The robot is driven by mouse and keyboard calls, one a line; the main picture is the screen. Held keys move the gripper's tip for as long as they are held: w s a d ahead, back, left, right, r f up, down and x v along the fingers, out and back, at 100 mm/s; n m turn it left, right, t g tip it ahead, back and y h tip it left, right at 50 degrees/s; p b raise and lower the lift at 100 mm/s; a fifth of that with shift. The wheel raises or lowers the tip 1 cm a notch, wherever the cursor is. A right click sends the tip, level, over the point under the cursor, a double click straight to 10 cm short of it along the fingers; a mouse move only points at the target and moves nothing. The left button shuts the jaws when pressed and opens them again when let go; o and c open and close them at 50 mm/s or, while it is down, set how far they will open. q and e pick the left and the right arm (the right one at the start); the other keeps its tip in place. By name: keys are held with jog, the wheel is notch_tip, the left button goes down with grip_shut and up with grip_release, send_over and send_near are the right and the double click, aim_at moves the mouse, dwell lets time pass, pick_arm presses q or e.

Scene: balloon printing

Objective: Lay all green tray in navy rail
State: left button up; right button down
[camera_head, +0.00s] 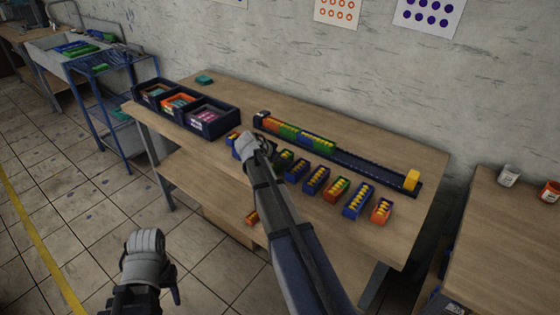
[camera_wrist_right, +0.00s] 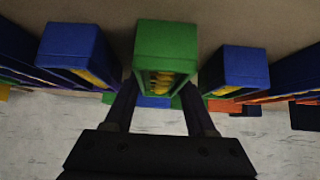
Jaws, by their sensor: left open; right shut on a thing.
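In the right wrist view, my right gripper (camera_wrist_right: 160,92) is shut on a green tray (camera_wrist_right: 166,42) with yellow pieces inside. Blue trays (camera_wrist_right: 68,45) (camera_wrist_right: 246,68) stand on either side of it. In the head view, my right gripper (camera_head: 258,146) is at the left part of the tray row, beside a green tray (camera_head: 284,160); the hand hides part of the row. The navy rail (camera_head: 365,165) lies behind the row, with several red, orange, green and blue trays in its left part. My left gripper (camera_head: 147,250) is open and empty, low at the lower left.
The row continues right with blue trays (camera_head: 316,180) and an orange tray (camera_head: 382,210). Dark bins (camera_head: 205,117) stand on the left of the table (camera_head: 258,94). The rail's right half looks empty.

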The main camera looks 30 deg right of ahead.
notch_tip(320, 180, up, 10)
jog(key=p, duration=1)
jog(key=shift+d, duration=0.1)
